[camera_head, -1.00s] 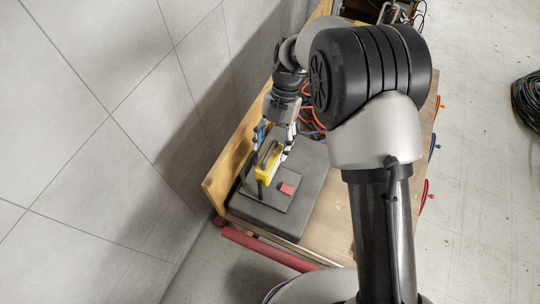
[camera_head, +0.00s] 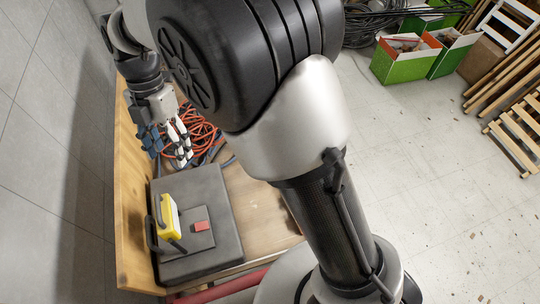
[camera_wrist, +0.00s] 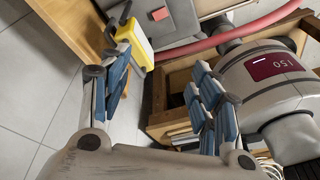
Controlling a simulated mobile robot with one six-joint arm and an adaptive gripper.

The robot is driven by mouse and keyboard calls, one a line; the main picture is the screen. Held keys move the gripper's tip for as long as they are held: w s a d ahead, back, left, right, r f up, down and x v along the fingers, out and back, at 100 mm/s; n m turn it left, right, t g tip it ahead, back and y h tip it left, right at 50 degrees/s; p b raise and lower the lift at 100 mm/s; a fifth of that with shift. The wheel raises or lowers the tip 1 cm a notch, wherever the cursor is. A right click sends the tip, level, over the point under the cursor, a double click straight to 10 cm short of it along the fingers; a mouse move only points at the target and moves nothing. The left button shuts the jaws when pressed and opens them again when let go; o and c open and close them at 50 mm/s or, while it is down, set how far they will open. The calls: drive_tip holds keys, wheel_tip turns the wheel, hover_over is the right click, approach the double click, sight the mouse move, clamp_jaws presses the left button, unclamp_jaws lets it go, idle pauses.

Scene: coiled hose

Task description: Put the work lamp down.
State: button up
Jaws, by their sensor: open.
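The work lamp (camera_head: 168,216) is a yellow block with a black handle and frame. It stands on a thin grey plate on top of a dark grey case (camera_head: 225,238). A red square patch (camera_head: 201,226) lies on the plate beside it. My gripper (camera_head: 166,144) is open and empty, beyond the lamp and apart from it. In the wrist view the lamp (camera_wrist: 133,38) shows at the upper left, past the fingers of my open gripper (camera_wrist: 162,92). Nothing is between the fingers.
The case lies on a wooden bench (camera_head: 258,215) with a raised plank (camera_head: 130,190) along the wall. An orange coiled hose (camera_head: 200,130) lies near my gripper. A red tube (camera_head: 225,289) runs by the bench's near end. Green boxes (camera_head: 397,68) stand at the back right. The floor between is largely clear.

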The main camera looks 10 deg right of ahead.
drive_tip(key=s+d+r+m+t, duration=0.2)
drive_tip(key=d+r+m, duration=0.3)
drive_tip(key=d+m, duration=0.25)
drive_tip(key=s+d+r+m+t, duration=0.25)
drive_tip(key=d+r+m, duration=0.3)
drive_tip(key=d, duration=0.35)
drive_tip(key=s+d+f+m+t, duration=0.1)
drive_tip(key=s+d+m+t, duration=0.2)
drive_tip(key=s+d+m, duration=0.9)
drive_tip(key=m, duration=0.4)
drive_tip(key=shift+m+h, duration=0.3)
drive_tip(key=shift+m, duration=0.1)
